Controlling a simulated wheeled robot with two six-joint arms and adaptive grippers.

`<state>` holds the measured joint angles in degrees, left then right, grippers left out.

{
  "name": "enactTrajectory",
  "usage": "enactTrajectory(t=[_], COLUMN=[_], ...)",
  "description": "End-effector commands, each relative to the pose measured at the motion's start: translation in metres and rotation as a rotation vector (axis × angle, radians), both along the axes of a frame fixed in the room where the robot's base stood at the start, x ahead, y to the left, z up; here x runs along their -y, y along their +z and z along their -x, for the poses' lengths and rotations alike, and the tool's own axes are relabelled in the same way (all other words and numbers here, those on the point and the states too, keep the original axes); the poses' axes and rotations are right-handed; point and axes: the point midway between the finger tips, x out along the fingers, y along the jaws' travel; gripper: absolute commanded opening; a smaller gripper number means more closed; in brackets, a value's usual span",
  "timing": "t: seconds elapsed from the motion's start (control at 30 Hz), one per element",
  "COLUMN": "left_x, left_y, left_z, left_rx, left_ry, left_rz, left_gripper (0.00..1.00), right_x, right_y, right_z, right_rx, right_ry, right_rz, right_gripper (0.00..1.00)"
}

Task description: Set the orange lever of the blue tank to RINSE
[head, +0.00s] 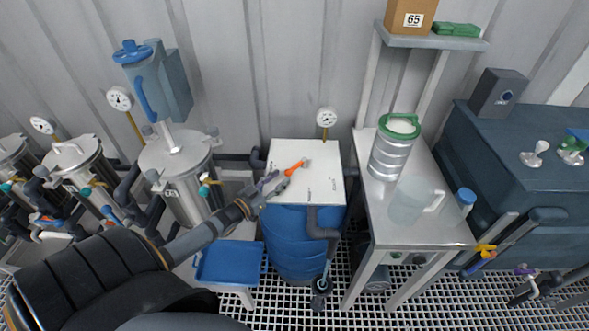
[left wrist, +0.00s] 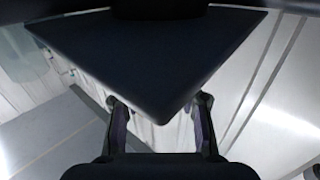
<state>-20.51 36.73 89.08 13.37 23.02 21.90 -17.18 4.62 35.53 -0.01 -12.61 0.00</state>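The blue tank (head: 285,245) stands in the middle of the head view with a pale square top (head: 320,185). The orange lever (head: 296,166) lies over this top, its end pointing up and to the right. The small markings on the top are too small to read. My left gripper (head: 275,183) is over the left part of the top, close to the lever's lower left end. I cannot tell whether they touch. In the left wrist view the two fingers (left wrist: 159,100) stand apart. A large dark shape fills the upper middle there; the lever cannot be made out. My right gripper is not in view.
A gauge (head: 327,117) stands behind the tank. A steel table (head: 437,236) with a green-rimmed canister (head: 390,155) and clear jug (head: 411,203) is close on the right. Steel vessels (head: 182,180) and a blue tray (head: 228,262) are on the left.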

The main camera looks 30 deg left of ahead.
Motion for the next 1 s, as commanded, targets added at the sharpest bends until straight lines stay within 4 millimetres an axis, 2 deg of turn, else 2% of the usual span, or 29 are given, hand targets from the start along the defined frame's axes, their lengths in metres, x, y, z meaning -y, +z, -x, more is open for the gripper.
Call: enactTrajectory(t=[0.03,0.13,0.33,0.53,0.8,1.0], left_x=[0.001,0.005,0.009,0.012,0.012,0.012], left_y=[-0.003,-0.004,0.001,0.000,0.000,0.000], left_z=[-0.012,-0.036,-0.067,-0.080,-0.081,-0.081], left_rx=[0.007,0.006,0.004,0.000,-0.001,-0.001], left_ry=[0.001,0.002,0.003,0.001,0.000,0.000], left_rz=[0.001,0.001,0.001,0.000,0.000,0.000], left_gripper=[0.37,0.37,0.37,0.37,0.37,0.11], right_x=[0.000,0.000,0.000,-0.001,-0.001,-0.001], right_y=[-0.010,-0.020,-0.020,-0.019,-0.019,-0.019], right_z=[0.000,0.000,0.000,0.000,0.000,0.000], right_rx=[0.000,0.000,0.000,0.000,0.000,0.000], right_ry=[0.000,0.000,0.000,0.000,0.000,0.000], right_rz=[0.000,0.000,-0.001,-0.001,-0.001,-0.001], right_gripper=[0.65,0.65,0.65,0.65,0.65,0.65])
